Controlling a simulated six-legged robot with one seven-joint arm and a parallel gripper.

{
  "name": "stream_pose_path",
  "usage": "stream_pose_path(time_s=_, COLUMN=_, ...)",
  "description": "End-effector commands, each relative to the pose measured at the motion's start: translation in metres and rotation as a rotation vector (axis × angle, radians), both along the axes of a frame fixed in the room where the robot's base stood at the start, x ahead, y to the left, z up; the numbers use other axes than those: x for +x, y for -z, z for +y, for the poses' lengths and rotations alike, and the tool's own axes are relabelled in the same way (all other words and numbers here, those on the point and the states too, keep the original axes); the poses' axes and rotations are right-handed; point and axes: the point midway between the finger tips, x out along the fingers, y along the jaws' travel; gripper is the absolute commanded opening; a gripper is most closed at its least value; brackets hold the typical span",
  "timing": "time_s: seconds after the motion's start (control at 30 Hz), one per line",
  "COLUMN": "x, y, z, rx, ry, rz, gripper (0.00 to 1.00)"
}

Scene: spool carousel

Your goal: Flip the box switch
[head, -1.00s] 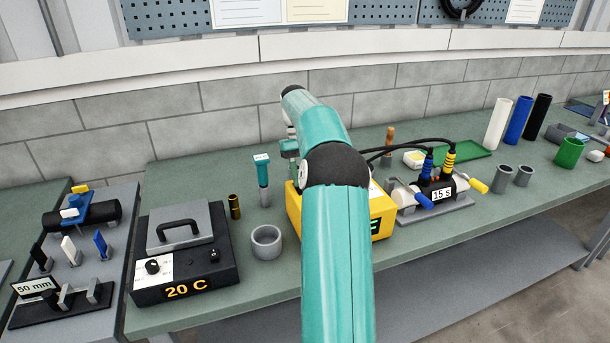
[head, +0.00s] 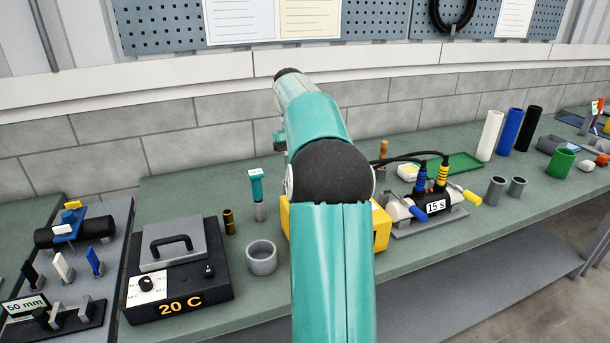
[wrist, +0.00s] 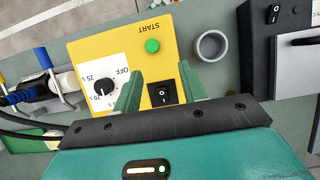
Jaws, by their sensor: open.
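The yellow box (head: 381,228) stands on the bench, mostly hidden behind my arm in the head view. The wrist view looks down on the yellow box (wrist: 88,52). Its face has a black rocker switch (wrist: 162,93) marked I and O, a green START button (wrist: 152,45) and a black dial (wrist: 104,88) on a white scale. My gripper (wrist: 160,71) is open and empty above the box. Its two green fingers appear on either side of the rocker switch. I cannot tell how high they are above it. In the head view my arm hides the fingers.
A grey cup (head: 261,258) stands left of the yellow box. Further left is a black unit marked 20 C (head: 180,305), with its own rocker switch (wrist: 274,14). Right of the box is a 15 s fixture (head: 432,205) with black cables (head: 405,158).

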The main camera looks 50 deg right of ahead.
Motion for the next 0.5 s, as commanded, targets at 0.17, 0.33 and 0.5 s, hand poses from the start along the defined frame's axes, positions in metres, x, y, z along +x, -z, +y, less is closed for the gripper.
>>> stream_pose_path(time_s=0.17, x=-0.020, y=-0.013, z=0.020, rx=-0.002, ry=0.000, rz=0.000, gripper=0.42)
stream_pose_path(time_s=0.33, x=-0.038, y=-0.024, z=0.038, rx=-0.002, ry=0.001, rz=-0.001, gripper=0.42)
stream_pose_path(time_s=0.5, x=-0.050, y=-0.031, z=0.050, rx=-0.002, ry=0.001, rz=0.000, gripper=0.42)
